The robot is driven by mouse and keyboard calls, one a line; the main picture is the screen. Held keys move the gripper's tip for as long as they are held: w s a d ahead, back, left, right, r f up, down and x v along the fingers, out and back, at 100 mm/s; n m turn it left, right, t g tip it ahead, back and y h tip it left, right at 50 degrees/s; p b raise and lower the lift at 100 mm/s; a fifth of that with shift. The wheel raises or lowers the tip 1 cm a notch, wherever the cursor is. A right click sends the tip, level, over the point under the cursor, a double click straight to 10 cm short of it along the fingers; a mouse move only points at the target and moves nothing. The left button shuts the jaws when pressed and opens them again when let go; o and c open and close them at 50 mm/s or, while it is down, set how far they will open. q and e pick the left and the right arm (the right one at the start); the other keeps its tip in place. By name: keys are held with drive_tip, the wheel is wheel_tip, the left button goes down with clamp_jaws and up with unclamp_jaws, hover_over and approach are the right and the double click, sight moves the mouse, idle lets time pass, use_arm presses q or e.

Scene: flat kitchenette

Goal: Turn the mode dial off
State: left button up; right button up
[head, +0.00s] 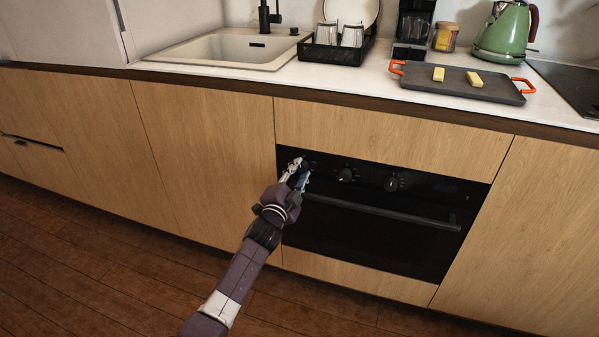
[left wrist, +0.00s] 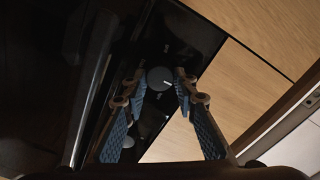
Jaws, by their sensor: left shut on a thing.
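My left gripper (head: 299,170) is at the left end of the black oven's control panel (head: 435,187). In the left wrist view, a round dark dial (left wrist: 160,79) sits between the fingertips of the gripper (left wrist: 161,82), which is shut on it. A short white pointer line on the dial points to the right in that view. In the head view the gripper hides this dial. Two other dials show to its right, a middle one (head: 345,175) and a right one (head: 392,184). I cannot read which is the mode dial. My right gripper is not in view.
The oven handle (head: 385,211) runs across just below the panel. Wooden cabinet fronts (head: 210,150) flank the oven. On the counter above are a sink (head: 180,52), a dish rack (head: 335,53), a grey tray (head: 430,85) with two yellow pieces and a green kettle (head: 503,35).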

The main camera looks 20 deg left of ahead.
use_arm(q)
drive_tip(key=o, duration=1.2)
drive_tip(key=shift+f, duration=0.1)
drive_tip(key=shift+c, duration=0.2)
drive_tip(key=s, duration=1.2)
drive_tip(key=shift+a, duration=0.2)
